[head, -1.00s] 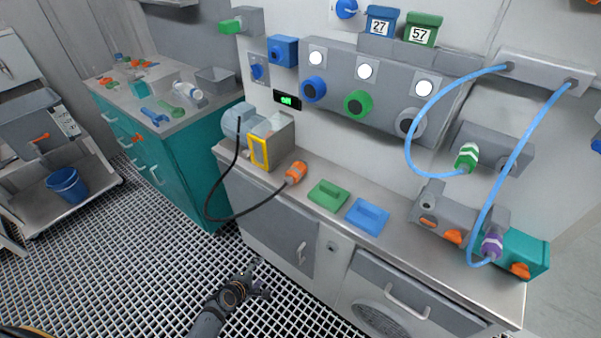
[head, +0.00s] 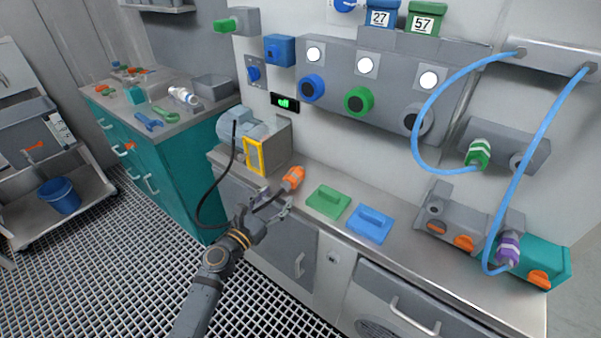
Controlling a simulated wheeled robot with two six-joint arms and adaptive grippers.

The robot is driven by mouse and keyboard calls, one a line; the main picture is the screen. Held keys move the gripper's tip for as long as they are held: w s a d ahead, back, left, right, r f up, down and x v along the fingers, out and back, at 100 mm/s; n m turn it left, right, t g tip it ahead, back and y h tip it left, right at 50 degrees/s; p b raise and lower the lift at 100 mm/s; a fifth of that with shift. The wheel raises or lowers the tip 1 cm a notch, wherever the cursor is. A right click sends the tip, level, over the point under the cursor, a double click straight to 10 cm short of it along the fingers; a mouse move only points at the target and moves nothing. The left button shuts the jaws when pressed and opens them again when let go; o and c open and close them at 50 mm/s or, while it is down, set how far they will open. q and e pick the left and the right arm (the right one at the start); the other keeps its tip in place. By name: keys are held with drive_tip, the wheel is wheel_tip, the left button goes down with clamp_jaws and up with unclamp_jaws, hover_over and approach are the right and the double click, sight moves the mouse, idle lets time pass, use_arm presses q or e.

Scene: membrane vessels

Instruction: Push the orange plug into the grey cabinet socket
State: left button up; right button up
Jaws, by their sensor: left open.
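The orange plug (head: 294,176) lies on the grey counter, on the end of a black cable (head: 203,200) that loops from the pump box. My left gripper (head: 277,202) is open and empty, just in front of and below the plug at the counter's front edge. Its fingers point toward the plug and hide part of the cable. I see no clear contact with the plug. A small grey fitting with a round centre (head: 332,257) on the cabinet front looks like the socket. My right gripper is out of view.
A pump box with a yellow frame (head: 254,156) stands left of the plug. A green block (head: 328,201) and a blue block (head: 369,224) lie to its right. Blue hoses (head: 421,130) hang at the right. The counter (head: 400,256) is bare along its front edge.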

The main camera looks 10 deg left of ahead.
sight(284, 189)
use_arm(q)
drive_tip(key=shift+s+r, duration=0.1)
drive_tip(key=shift+s, duration=0.05)
drive_tip(key=shift+x, duration=4.55)
drive_tip(key=shift+c, duration=0.4)
clamp_jaws()
drive_tip(key=shift+p+v, duration=0.35)
drive_tip(key=shift+v, duration=1.2)
drive_tip(key=shift+f+v, duration=0.15)
drive_tip(key=shift+v, duration=0.65)
drive_tip(key=shift+f+v, duration=0.15)
drive_tip(key=shift+v, duration=0.65)
